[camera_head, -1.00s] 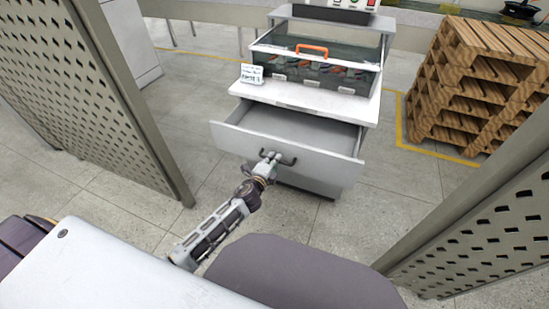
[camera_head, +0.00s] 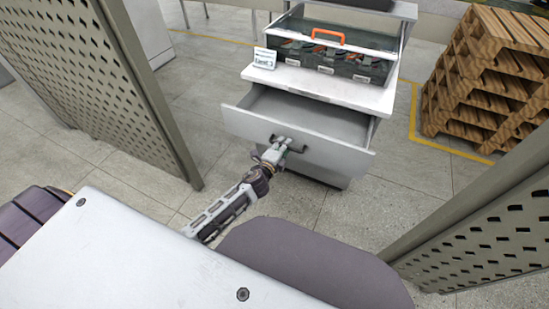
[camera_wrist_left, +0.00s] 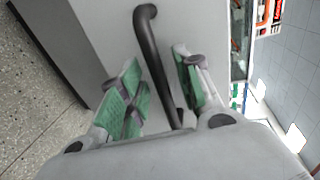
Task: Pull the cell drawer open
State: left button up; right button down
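The cell drawer (camera_head: 330,157) is a grey drawer pulled out from the white cabinet, with its inside showing from above. Its dark bar handle (camera_head: 301,149) is on the drawer front, partly hidden by my left gripper (camera_head: 279,148). In the left wrist view the handle (camera_wrist_left: 152,60) runs between the two green-padded fingers of my left gripper (camera_wrist_left: 160,92). The fingers stand apart, with visible gaps on both sides of the bar. My right gripper is in neither view.
A clear-lidded case (camera_head: 325,55) with an orange handle and a small label sign (camera_head: 264,58) stand on the cabinet top (camera_head: 335,88). Perforated panels stand at left (camera_head: 120,90) and right (camera_head: 490,220). Wooden pallets (camera_head: 485,75) are stacked at the right. Floor in front is clear.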

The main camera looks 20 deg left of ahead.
pick_arm(q)
jog(key=v, duration=1.1)
jog(key=shift+s, duration=0.3)
dwell(0.3)
dwell(0.5)
